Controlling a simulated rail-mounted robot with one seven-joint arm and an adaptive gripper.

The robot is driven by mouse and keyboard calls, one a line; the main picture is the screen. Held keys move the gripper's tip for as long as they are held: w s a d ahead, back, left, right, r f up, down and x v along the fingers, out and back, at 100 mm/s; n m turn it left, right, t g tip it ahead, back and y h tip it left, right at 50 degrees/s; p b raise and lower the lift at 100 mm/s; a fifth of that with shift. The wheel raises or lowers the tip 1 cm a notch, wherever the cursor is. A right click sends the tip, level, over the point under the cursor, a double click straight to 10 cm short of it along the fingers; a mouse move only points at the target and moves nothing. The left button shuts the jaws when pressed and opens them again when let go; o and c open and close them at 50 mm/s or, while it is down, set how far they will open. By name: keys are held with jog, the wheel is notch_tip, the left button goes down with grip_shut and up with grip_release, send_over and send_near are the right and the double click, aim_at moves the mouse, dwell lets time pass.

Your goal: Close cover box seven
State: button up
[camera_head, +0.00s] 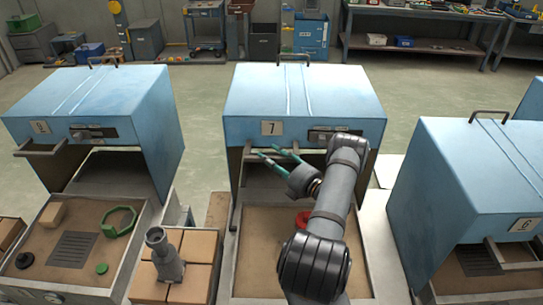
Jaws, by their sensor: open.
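Cover box seven (305,93) is the blue cover in the middle, with a "7" plate on its front. It stands raised above its tray (234,275), with a dark opening beneath its front edge. My gripper (262,151) is in front of the cover's lower front, below the number plate, with its two greenish fingers apart and empty. A grey bar handle (318,152) shows at that lower front, partly hidden by my gripper and arm. I cannot tell whether the fingers touch it. My arm hides much of the tray.
A red part (303,218) lies in the middle tray, partly behind my arm. Similar blue covers stand at left (95,100) and right (480,170), the right one marked 6. A grey fitting (165,258) stands on tan blocks left of the middle tray. Open floor lies behind.

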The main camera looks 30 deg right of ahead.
jog(key=shift+c, duration=1.4)
jog(key=c, duration=0.8)
grip_shut()
